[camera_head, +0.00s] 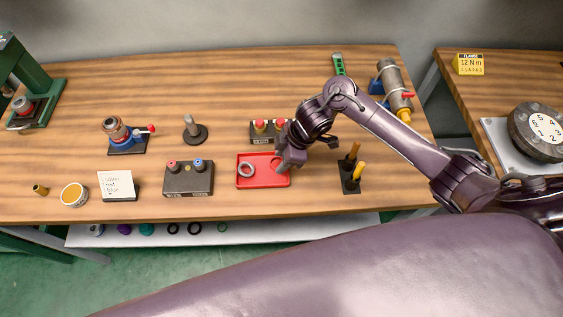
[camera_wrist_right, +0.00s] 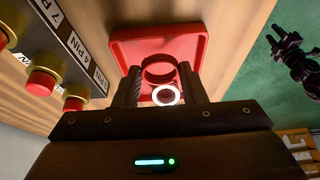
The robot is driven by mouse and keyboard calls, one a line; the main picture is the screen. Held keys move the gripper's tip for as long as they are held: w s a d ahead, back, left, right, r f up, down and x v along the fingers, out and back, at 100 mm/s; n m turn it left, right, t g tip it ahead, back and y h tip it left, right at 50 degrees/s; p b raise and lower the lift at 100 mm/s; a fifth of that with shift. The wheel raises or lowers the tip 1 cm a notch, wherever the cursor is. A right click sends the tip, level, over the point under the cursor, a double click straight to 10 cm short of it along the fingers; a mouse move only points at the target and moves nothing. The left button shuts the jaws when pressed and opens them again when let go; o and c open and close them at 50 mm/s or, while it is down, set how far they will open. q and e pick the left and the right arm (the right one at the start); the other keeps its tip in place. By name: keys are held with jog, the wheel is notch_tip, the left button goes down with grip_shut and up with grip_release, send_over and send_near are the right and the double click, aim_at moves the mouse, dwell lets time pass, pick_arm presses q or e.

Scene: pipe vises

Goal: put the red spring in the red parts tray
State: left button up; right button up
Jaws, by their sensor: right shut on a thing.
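The red parts tray (camera_head: 240,183) lies on the bench near its front edge, and it also shows in the right wrist view (camera_wrist_right: 125,47). My right gripper (camera_head: 284,163) is low over the tray's right part. In the right wrist view its two fingers (camera_wrist_right: 160,80) are shut on the red spring (camera_wrist_right: 160,62), a red ring between the fingertips over the tray. The fingers hide part of it, and I cannot tell whether it touches the tray floor. My left gripper cannot be made out in the head view.
A dark button box (camera_head: 188,180) stands left of the tray, and another box with red buttons (camera_head: 262,138) stands behind it. A dark holder with yellow-handled tools (camera_head: 349,181) stands to the right. A pipe vise (camera_head: 390,82) is at the back right.

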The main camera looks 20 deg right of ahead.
notch_tip(320, 180, down, 3)
jog(key=shift+r, duration=0.15)
jog(key=shift+f, duration=0.2)
jog(key=o, duration=0.9)
jog(key=shift+r, duration=0.1)
jog(key=shift+o, duration=0.2)
